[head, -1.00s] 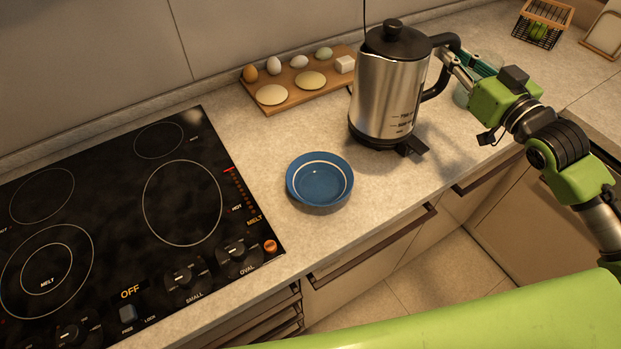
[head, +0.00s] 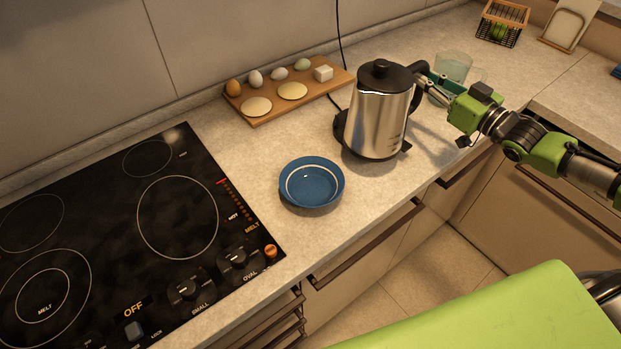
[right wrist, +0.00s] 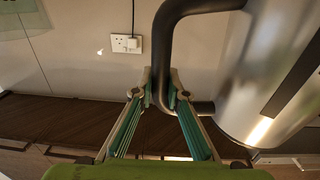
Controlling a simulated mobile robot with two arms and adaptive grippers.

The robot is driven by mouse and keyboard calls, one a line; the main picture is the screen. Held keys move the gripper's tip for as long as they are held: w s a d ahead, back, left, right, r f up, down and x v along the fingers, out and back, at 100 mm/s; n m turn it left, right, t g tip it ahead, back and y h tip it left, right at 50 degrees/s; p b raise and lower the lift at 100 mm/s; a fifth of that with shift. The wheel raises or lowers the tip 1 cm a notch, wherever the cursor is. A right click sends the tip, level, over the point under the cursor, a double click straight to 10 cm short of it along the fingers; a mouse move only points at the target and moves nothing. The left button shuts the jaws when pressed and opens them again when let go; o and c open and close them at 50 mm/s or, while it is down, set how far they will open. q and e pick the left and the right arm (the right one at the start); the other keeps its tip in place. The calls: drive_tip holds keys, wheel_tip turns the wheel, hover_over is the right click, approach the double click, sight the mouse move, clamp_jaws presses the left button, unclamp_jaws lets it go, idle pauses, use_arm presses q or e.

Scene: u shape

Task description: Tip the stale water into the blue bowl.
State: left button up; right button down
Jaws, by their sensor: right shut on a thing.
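A steel kettle (head: 376,122) with a black lid and black handle is off its seat on its black base (head: 340,122). The base peeks out at its left and lower right. The kettle looks close to upright. My right gripper (head: 427,86) is shut on the handle (right wrist: 166,50), seen between the fingers in the right wrist view, with the steel body to the right. The blue bowl (head: 312,197) sits on the counter to the kettle's lower left. No water shows; the inside of the kettle is hidden. My left gripper is not in view.
A wooden board (head: 262,116) with eggs and pale discs lies behind the bowl. A black cooktop (head: 110,230) fills the left. A clear glass (head: 453,66) stands behind the gripper. A wire basket (head: 503,24) is at the far right. Counter between bowl and kettle is free.

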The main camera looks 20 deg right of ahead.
drive_tip(key=shift+r, duration=0.3)
